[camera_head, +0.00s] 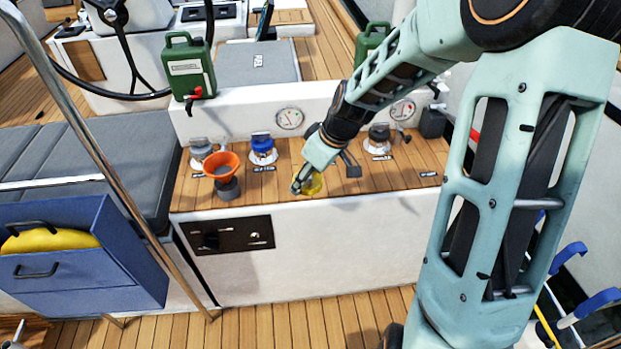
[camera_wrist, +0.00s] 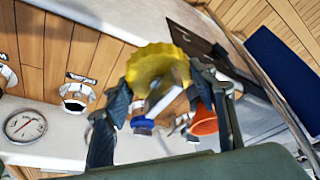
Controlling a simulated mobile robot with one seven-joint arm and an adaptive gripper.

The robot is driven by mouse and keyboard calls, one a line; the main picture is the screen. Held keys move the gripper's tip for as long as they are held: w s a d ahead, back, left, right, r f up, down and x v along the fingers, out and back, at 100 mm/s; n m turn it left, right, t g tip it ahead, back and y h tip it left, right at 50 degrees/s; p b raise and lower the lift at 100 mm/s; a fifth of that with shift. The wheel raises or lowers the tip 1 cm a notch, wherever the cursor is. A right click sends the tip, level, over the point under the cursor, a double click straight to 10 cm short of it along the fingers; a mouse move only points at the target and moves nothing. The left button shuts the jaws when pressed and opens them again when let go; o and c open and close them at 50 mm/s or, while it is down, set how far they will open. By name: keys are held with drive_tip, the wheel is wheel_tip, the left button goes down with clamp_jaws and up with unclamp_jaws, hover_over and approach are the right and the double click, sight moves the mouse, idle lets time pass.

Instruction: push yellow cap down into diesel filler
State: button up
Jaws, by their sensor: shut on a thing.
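My gripper (camera_head: 305,186) is over the wooden top of the white console, shut on the yellow cap (camera_head: 313,184). In the wrist view the scalloped yellow cap (camera_wrist: 153,64) sits between the two fingers (camera_wrist: 168,98), tilted to the camera. A white-collared filler with a dark middle (camera_wrist: 75,95) is apart from the cap, to its left in that view; its label is too blurred to read, so I cannot tell if it is the diesel filler. In the head view my arm hides part of the filler row.
A blue-capped filler (camera_head: 262,148), a grey-capped one (camera_head: 200,147) and a dark-capped one (camera_head: 378,139) stand on the console. An orange funnel (camera_head: 221,165) stands at the left. A green can (camera_head: 187,66) is on the ledge behind. The console's front edge is close to my gripper.

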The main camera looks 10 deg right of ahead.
drive_tip(key=shift+s+r+p, duration=0.1)
drive_tip(key=shift+r+p, duration=1)
drive_tip(key=shift+r, duration=0.55)
